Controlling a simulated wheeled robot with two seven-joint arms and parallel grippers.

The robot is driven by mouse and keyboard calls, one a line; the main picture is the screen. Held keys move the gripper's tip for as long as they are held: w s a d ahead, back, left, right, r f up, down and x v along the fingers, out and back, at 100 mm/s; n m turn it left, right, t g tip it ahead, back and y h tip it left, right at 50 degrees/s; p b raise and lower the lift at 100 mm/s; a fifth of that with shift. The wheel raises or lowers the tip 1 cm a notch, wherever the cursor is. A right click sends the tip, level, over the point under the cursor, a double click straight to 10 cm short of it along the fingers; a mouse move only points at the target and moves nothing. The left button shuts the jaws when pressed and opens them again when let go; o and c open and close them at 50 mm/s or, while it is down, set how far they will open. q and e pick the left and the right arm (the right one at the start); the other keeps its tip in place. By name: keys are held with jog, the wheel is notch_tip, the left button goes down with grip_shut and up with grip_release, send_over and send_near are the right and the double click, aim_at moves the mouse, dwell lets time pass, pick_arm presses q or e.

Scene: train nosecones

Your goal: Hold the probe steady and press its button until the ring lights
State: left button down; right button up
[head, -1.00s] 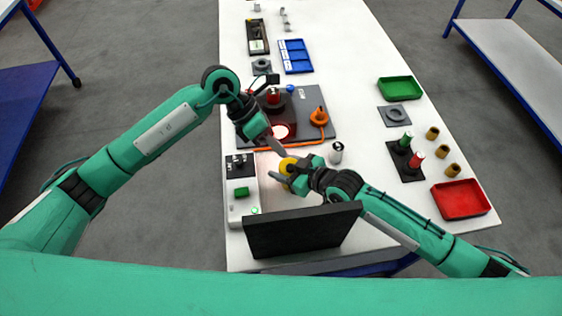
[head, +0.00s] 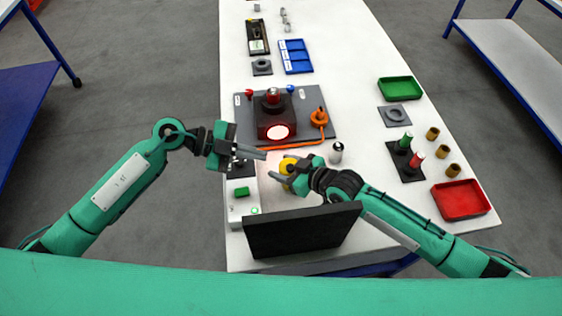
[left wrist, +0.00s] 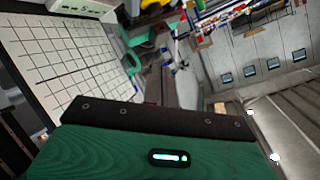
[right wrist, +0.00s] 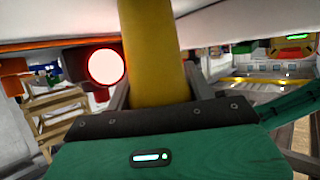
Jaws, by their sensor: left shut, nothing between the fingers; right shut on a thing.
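The yellow probe (head: 287,163) is in my right gripper (head: 283,174), above the near part of the white table. In the right wrist view the probe (right wrist: 150,50) is a thick yellow cylinder between the two fingers. Its button and ring cannot be made out. My left gripper (head: 264,155) is shut and empty. Its fingers point right, with their tips just left of the probe in the head view; I cannot tell whether they touch it. The left wrist view does not clearly show the probe.
Behind the grippers, a dark red machine (head: 262,128) with a glowing round face (head: 277,132) stands on a grey plate. A silver cylinder (head: 336,155) stands right of the probe. A black panel (head: 300,232) is in front. A red tray (head: 461,200) is at right.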

pick_arm(q)
jog(key=a+n+t, duration=0.1)
jog(key=n, duration=0.2)
jog(key=a+n, duration=0.1)
jog(key=n, duration=0.2)
jog(key=a+n+t+h, duration=0.1)
jog(key=n, duration=0.2)
jog(key=shift+a+t, duration=0.25)
jog(key=shift+t, duration=0.05)
send_over(281, 171)
jog(key=shift+d+f, duration=0.2)
jog(key=shift+f, duration=1.05)
notch_tip(281, 171, down, 3)
jog(key=shift+a+r, duration=0.1)
jog(key=shift+a, duration=0.05)
jog(key=shift+f, duration=0.6)
